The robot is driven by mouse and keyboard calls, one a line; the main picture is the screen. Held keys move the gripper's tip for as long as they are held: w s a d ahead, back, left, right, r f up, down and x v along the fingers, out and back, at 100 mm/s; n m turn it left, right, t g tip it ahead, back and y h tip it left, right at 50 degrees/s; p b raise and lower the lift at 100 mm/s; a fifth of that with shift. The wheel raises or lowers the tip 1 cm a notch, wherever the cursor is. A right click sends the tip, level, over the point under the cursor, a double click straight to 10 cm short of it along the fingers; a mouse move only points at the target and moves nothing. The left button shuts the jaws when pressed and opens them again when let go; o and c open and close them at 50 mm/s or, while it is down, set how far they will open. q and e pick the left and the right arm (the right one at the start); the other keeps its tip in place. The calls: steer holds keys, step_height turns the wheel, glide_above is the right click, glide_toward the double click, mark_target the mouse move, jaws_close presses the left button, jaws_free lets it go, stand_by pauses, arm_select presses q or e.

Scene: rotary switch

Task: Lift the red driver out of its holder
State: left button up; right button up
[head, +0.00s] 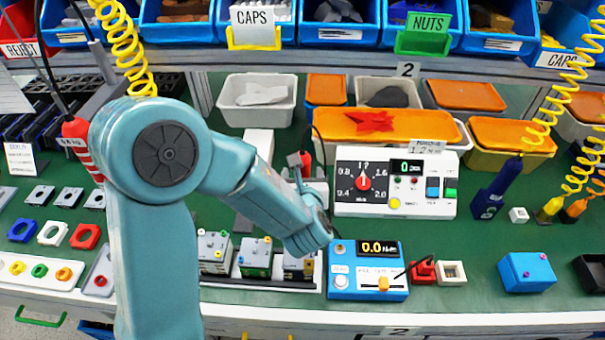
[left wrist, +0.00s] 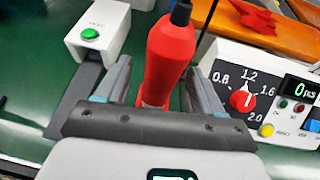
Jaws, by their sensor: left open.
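The red driver (left wrist: 172,48) stands nearly upright between the two fingers of my left gripper (left wrist: 160,72) in the left wrist view. The fingers lie on either side of its body and are open; I cannot tell whether either touches it. Its black top and a dark cable show above, and its lower end is hidden behind my gripper. In the head view only a small red part of the driver (head: 306,158) shows beside my left gripper (head: 299,167). The holder cannot be made out behind my arm. My right gripper is in neither view.
A white control box with a red dial (head: 396,182) stands just right of the driver. A blue torque meter (head: 368,283) is in front. Another red tool (head: 78,140) hangs at the left. A white box with a green button (left wrist: 92,38) stands left of the gripper.

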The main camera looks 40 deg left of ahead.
arm_select(q)
steer(key=x, duration=0.3)
steer(key=shift+w+f, duration=0.1)
steer(key=shift+f, duration=0.05)
steer(key=shift+d, duration=0.1)
jaws_close()
steer(key=shift+r, duration=0.2)
step_height(320, 180, up, 20)
steer(key=p, duration=0.3)
steer(key=shift+p, duration=0.4)
